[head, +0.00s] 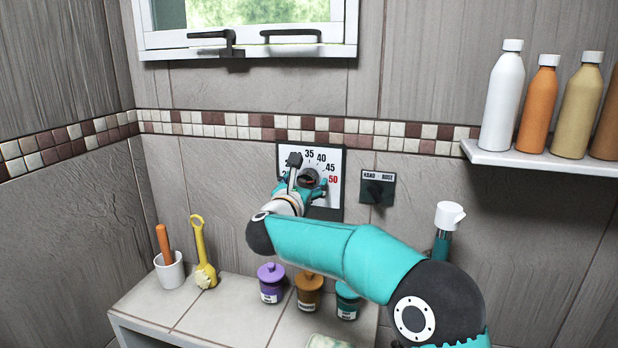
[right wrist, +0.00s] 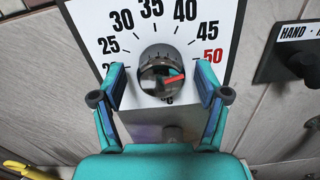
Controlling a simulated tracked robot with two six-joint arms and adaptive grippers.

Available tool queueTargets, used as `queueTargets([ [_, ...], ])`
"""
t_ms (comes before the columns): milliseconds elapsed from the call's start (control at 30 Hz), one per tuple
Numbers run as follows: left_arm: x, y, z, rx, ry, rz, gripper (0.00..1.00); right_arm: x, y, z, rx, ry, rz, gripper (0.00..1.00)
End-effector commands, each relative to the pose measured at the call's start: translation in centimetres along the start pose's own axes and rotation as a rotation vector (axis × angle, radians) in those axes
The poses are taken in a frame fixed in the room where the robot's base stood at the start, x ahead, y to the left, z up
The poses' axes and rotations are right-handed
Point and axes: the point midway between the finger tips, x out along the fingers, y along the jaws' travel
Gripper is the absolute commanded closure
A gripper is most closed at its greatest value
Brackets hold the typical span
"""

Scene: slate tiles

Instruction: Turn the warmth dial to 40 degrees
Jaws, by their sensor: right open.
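The warmth dial is a white plate (head: 328,189) on the tiled wall, with a dark round knob (right wrist: 160,68) and numbers that show from 25 to 50. In the right wrist view the knob's red pointer (right wrist: 174,79) points right and slightly up, towards the red 50. The number 40 is at the upper right of the knob. My right gripper (right wrist: 162,88) is open, with one finger on each side of the knob and gaps between. In the head view the right gripper (head: 307,182) covers much of the dial. My left gripper is not in view.
A black lever switch (head: 376,192) is on the wall right of the dial. Below, a ledge (head: 196,318) holds a cup (head: 170,273), a yellow brush (head: 205,272) and small jars (head: 271,285). A shelf (head: 548,161) with bottles is at right, a window above.

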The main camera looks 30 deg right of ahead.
Motion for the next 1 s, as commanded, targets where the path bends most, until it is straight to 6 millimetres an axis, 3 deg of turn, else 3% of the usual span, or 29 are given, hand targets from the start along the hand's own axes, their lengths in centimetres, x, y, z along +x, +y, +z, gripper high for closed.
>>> queueTargets([
  [67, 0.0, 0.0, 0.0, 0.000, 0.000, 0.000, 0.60, 0.0, 0.0, 0.0, 0.000, 0.000, 0.000, 0.26],
  [433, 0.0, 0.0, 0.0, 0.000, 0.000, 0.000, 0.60, -0.1, 0.1, 0.0, 0.000, 0.000, 0.002, 0.86],
  [467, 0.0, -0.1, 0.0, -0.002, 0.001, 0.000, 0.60, 0.9, -0.9, 0.2, 0.000, -0.001, -0.004, 0.85],
  [767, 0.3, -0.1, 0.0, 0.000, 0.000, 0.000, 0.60, 0.0, -0.1, 0.0, -0.041, 0.000, -0.002, 0.86],
  [1000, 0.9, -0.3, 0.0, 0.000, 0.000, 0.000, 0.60, -0.1, 0.0, -0.2, -0.171, 0.001, 0.000, 0.86],
])
